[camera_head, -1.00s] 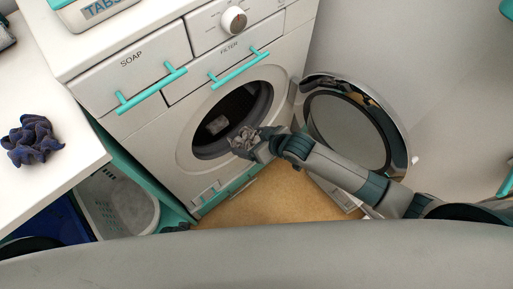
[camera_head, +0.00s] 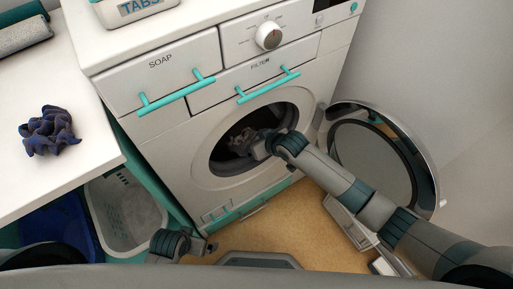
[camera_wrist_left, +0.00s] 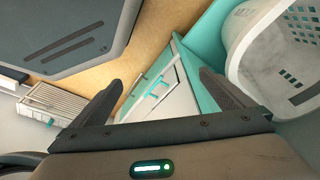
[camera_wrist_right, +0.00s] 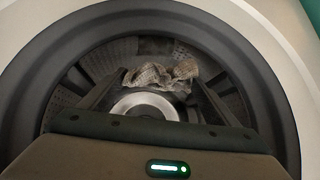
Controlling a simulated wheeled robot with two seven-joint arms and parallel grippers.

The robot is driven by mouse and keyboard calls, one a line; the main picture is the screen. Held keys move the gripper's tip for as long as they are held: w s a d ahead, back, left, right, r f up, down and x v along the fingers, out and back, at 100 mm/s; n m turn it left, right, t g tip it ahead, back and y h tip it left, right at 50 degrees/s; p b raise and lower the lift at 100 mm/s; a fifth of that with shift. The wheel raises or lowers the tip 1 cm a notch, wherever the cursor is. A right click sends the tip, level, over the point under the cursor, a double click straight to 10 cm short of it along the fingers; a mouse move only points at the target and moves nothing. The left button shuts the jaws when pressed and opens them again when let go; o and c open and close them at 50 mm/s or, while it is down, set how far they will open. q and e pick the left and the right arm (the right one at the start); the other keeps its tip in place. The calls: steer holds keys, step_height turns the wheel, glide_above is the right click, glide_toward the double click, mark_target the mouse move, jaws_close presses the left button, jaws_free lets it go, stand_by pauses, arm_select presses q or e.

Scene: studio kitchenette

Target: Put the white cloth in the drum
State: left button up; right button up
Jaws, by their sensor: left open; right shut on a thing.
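The white cloth (camera_head: 243,139), crumpled and greyish in the shade, is in my right gripper (camera_head: 258,148) at the round opening of the washing machine drum (camera_head: 226,163). In the right wrist view the cloth (camera_wrist_right: 160,74) shows between the fingertips of my right gripper (camera_wrist_right: 148,84), with the perforated drum wall (camera_wrist_right: 70,92) around and behind it. The gripper is shut on the cloth, which is inside the drum mouth. My left gripper (camera_head: 207,247) is low in front of the machine, open and empty; its spread fingers show in the left wrist view (camera_wrist_left: 160,88).
The round machine door (camera_head: 372,160) stands open at the right, beside my right arm. A dark blue crumpled cloth (camera_head: 49,131) lies on the white counter (camera_head: 85,155). A white basket (camera_head: 122,212) and a blue bin (camera_head: 62,228) are below. Floor (camera_head: 290,222) shows before the machine.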

mark_target(242, 131)
steer(key=w+a+b, duration=0.1)
steer(key=w+a+f+b, duration=0.1)
steer(key=w, duration=0.1)
steer(key=w+a, duration=0.1)
steer(key=w, duration=0.1)
steer(key=shift+a+f+b, duration=0.15)
steer(key=shift+a+b, duration=0.15)
steer(key=shift+b, duration=0.1)
arm_select(q)
step_height(242, 131, up, 7)
steer(key=d+t+b, duration=0.1)
steer(key=d, duration=0.1)
steer(key=shift+w+d+t+h, duration=0.15)
steer(key=shift+w+t+h, duration=0.15)
steer(key=shift+h, duration=0.1)
arm_select(e)
steer(key=shift+w+a+f, duration=0.1)
steer(key=shift+w+a, duration=0.6)
steer(key=shift+w, duration=0.25)
steer(key=o, duration=0.9)
steer(key=shift+o, duration=0.2)
